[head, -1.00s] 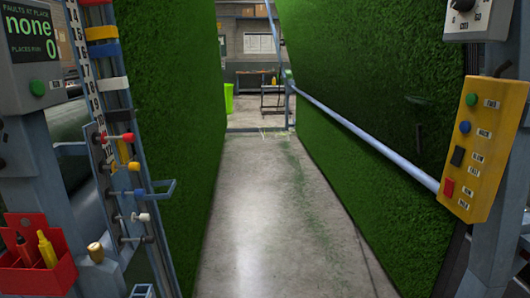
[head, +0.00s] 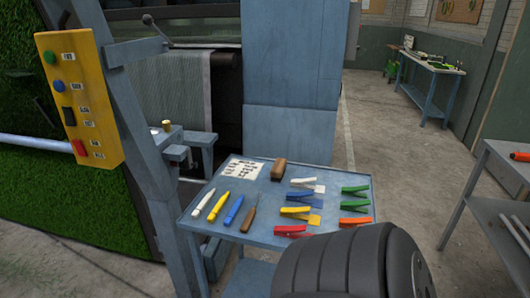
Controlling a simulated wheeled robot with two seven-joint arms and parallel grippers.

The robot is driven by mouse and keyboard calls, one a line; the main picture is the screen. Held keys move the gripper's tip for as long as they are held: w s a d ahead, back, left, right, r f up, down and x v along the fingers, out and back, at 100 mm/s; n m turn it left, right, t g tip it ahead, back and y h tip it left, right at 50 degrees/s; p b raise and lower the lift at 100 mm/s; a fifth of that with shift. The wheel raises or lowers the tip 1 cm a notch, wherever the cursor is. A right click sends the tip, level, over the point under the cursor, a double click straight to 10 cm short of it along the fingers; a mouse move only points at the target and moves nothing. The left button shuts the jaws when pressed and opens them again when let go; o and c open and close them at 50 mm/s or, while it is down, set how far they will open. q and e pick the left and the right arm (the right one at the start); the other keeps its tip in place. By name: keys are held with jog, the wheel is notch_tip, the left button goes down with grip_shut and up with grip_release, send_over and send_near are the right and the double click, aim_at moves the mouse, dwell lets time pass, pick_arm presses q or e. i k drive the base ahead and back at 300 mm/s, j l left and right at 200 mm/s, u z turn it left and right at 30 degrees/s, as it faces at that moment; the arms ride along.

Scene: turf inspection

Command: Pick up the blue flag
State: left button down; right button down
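A blue-grey tray table (head: 205,226) holds rows of coloured clip-like pieces: white (head: 303,182), yellow (head: 296,210), red (head: 292,231), green (head: 355,190) and orange (head: 354,221). Some show a small flat tab beneath. A blue pen-shaped piece (head: 234,210) lies at the left of the tray, between a yellow one (head: 219,205) and a brown-handled tool (head: 249,216). A dark part of my own body covers the tray's front right corner. Neither gripper shows.
A yellow button box (head: 79,98) is on a blue-grey post at the left, beside green turf (head: 60,190). A printed card (head: 243,169) and a brown block (head: 279,169) lie at the tray's back. A grey bench (head: 505,195) is at the right edge. Open floor (head: 405,170) lies between.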

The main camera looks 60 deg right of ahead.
aim_at(297, 197)
jog(key=z, duration=1.9)
